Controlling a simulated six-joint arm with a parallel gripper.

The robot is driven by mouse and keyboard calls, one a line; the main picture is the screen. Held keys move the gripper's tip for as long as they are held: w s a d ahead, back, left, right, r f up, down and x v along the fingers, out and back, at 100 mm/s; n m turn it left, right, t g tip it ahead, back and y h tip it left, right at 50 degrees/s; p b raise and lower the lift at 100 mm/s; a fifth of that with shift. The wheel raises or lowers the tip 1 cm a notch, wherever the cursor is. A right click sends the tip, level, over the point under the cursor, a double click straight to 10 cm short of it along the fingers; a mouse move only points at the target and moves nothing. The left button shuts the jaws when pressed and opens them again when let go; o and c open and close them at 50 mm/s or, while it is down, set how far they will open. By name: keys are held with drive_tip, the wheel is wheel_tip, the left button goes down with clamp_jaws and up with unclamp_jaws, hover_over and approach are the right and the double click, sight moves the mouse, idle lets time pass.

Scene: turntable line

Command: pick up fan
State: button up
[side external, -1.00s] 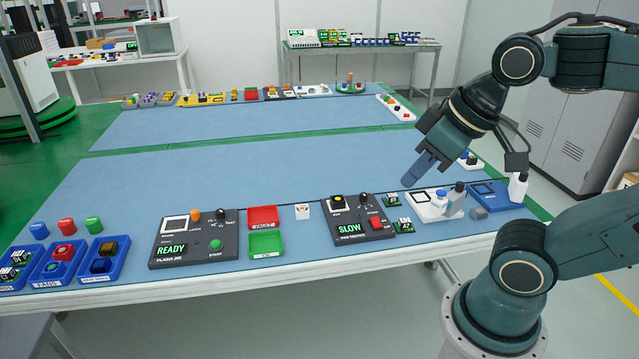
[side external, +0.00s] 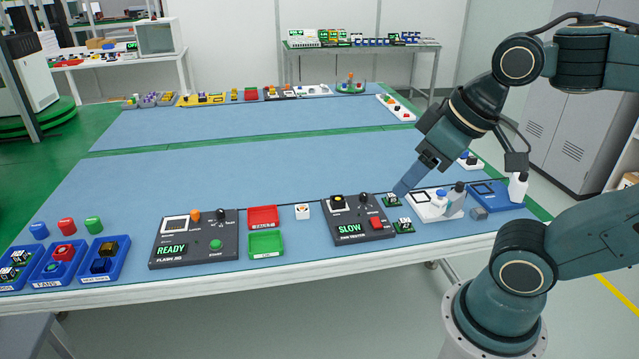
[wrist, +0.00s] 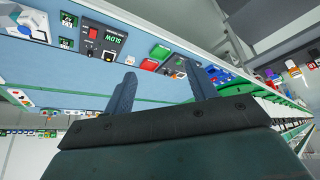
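A blue bin (side external: 42,278) with a label that seems to read FANS stands at the left front of the table. My gripper (side external: 400,192) is far to the right of this bin, pointing down and left. Its tips appear just above or beside a small green board (side external: 392,202) by the fan tester (side external: 357,222). In the wrist view the two fingers (wrist: 157,82) stand apart with nothing between them.
A READY jig (side external: 194,238), a red tray (side external: 263,209) and a green tray (side external: 266,257) stand between the bins and the tester. The middle of the table is clear.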

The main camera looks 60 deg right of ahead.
idle(0.3)
drive_tip(key=w+d+f+n+g, duration=0.1)
drive_tip(key=w+d+n, duration=0.1)
drive_tip(key=w+d, duration=0.6)
drive_tip(key=w+d+n+g, duration=0.1)
drive_tip(key=w+d+n, duration=0.2)
drive_tip(key=w, duration=0.9)
drive_tip(key=w+d+f+n+y, duration=0.1)
drive_tip(key=d+f, duration=0.5)
drive_tip(key=d, duration=0.1)
drive_tip(key=w+d+f+n+y, duration=0.1)
drive_tip(key=w+d+f, duration=0.1)
drive_tip(key=d+f, duration=0.4)
drive_tip(key=w+d+f+n+y, duration=0.1)
drive_tip(key=w+d+f+n, duration=0.1)
drive_tip(key=d+f, duration=0.4)
drive_tip(key=shift+w+d+f, duration=0.1)
drive_tip(key=shift+w+d, duration=0.05)
drive_tip(key=shift+d, duration=0.45)
drive_tip(key=shift+w+d+f, duration=0.1)
drive_tip(key=shift+d, duration=0.5)
hover_over(338, 202)
drive_tip(key=d, duration=0.3)
drive_tip(key=shift+s+d+f, duration=0.1)
drive_tip(key=shift+s+f, duration=0.1)
drive_tip(key=shift+f, duration=1.8)
drive_tip(key=shift+s+f, duration=0.2)
drive_tip(key=shift+f, duration=1.75)
